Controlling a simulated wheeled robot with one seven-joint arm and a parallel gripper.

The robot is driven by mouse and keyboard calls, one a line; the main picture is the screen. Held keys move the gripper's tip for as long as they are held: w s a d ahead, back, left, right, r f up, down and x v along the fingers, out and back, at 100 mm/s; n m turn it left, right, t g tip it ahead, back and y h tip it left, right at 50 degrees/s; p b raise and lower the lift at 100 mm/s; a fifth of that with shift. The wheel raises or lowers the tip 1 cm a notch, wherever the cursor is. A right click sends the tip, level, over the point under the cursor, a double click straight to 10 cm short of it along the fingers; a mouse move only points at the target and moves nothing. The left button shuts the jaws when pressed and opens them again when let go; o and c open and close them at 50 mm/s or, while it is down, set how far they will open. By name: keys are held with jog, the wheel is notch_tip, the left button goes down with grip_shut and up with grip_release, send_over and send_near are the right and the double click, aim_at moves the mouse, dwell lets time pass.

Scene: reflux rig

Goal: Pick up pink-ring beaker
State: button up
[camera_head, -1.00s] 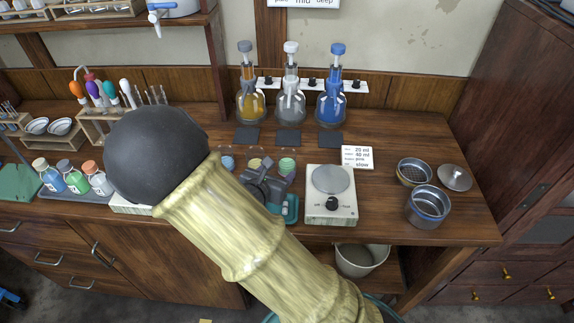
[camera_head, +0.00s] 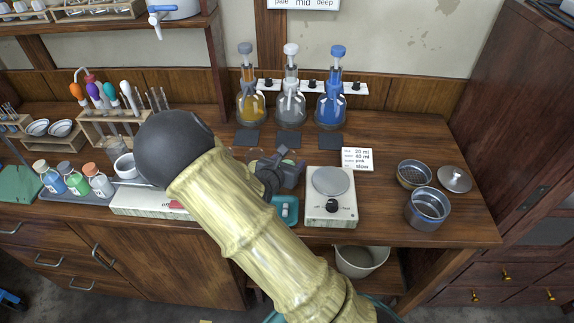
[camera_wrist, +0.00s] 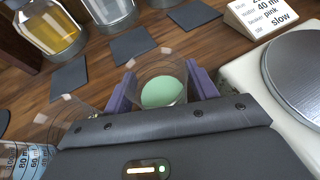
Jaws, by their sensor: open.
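A clear beaker with green contents (camera_wrist: 162,92) stands on the wooden bench in the wrist view. My gripper (camera_wrist: 164,86) is open, with its purple fingers on either side of this beaker. I cannot see a gap or contact clearly. No pink ring can be made out; the lower part of the beaker is hidden by the gripper body. Another clear beaker with blue contents and scale marks (camera_wrist: 24,158) stands at the lower left of the wrist view. In the head view my gripper (camera_head: 287,163) covers the green beaker's place.
A hotplate (camera_head: 331,200) stands close right of my gripper. Three flasks with yellow, clear (camera_head: 290,108) and blue contents stand behind, with dark pads before them. A written card (camera_head: 357,158) is behind the hotplate. Metal pots (camera_head: 427,207) stand at the right.

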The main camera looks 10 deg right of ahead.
jog(key=shift+w+d+f, duration=0.2)
jog(key=shift+w+d, duration=0.05)
jog(key=shift+w, duration=0.05)
jog(key=c, duration=0.8)
jog(key=shift+r, duration=0.3)
jog(key=shift+r+p, duration=0.5)
jog(key=shift+r, duration=4.2)
jog(key=shift+r, duration=0.1)
